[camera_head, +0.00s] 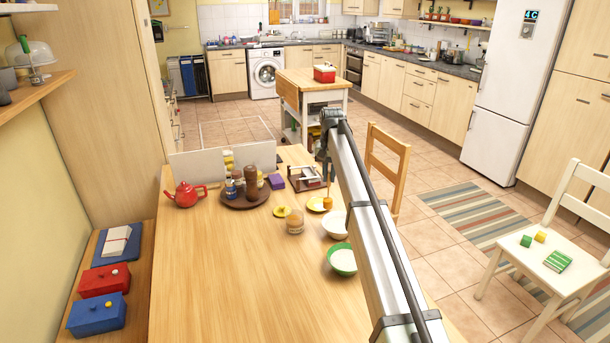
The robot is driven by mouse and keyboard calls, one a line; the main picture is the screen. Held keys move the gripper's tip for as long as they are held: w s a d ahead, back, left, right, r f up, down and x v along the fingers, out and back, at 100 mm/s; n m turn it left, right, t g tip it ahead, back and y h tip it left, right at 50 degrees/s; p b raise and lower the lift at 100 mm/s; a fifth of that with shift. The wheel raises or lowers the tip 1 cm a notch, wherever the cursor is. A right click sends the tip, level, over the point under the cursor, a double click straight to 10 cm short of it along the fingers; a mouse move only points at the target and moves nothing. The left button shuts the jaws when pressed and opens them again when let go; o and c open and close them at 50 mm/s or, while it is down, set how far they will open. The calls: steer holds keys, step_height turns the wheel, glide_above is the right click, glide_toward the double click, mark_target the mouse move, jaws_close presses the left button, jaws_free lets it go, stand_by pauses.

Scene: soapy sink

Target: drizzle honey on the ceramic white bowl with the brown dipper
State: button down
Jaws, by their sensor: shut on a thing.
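A white bowl (334,223) stands on the wooden table, left of my arm and partly hidden by it. My gripper (327,172) points down just behind the bowl, small in view. It is shut on the brown dipper (328,188), which hangs about upright. The dipper's lower end (327,203) is amber-coloured and appears over the right part of a small yellow plate (314,205); I cannot tell whether it touches. An orange-brown honey jar (295,222) stands open left of the white bowl. A yellow lid-like piece (281,211) lies behind the jar.
A green bowl (343,262) stands in front of the white bowl, close to my arm. The table's front left is clear.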

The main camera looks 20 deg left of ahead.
steer(key=shift+n, duration=0.7)
steer(key=d, duration=0.3)
steer(key=s+d, duration=0.1)
steer(key=d, duration=0.1)
steer(key=shift+f, duration=0.35)
steer(key=shift+f, duration=0.9)
steer(key=shift+w, duration=0.1)
stand_by(4.9)
